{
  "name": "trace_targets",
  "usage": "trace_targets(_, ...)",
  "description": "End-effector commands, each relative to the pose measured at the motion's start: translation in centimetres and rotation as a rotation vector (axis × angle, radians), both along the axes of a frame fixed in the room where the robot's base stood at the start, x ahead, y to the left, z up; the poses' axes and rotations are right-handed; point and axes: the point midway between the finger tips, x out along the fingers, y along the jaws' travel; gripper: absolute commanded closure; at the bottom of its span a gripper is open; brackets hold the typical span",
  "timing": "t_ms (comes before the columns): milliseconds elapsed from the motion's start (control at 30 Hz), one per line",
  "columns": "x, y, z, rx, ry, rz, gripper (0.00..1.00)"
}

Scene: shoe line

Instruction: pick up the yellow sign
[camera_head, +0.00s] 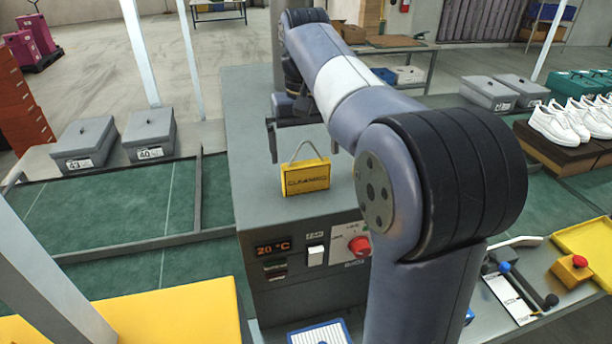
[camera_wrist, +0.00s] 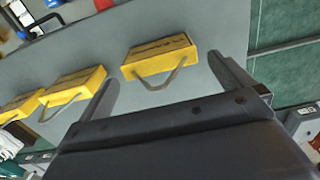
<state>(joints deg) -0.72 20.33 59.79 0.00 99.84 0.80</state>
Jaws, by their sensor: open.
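A yellow sign (camera_head: 306,177) with dark lettering and a grey loop handle stands on the grey machine top. In the wrist view the same sign (camera_wrist: 160,62) lies between the lines of my two fingers, with its handle toward me. My gripper (camera_wrist: 166,78) is open and empty, its fingers apart on either side of the handle. In the head view my gripper (camera_head: 302,150) is just above and behind the sign, partly hidden by my arm. Two more yellow signs show in the wrist view, a middle one (camera_wrist: 70,86) and one at the left edge (camera_wrist: 18,107).
The grey machine (camera_head: 255,215) has a red knob (camera_head: 358,245) on its front. Grey shoe boxes (camera_head: 85,143) stand at left by the green conveyor (camera_head: 110,205). White shoes (camera_head: 560,122) are at right. Bare machine top lies left of the sign.

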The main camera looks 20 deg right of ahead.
Motion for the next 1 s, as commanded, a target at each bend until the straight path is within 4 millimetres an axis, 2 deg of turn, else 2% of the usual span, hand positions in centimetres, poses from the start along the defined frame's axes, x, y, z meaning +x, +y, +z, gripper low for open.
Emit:
trace_targets(300, -0.1, -0.2, -3.9, 0.0, 0.003, 0.0, 0.0)
trace_targets(600, 0.0, -0.2, -4.3, 0.0, 0.0, 0.0, 0.0)
trace_targets(1000, 0.0, -0.2, -4.3, 0.0, 0.0, 0.0, 0.32)
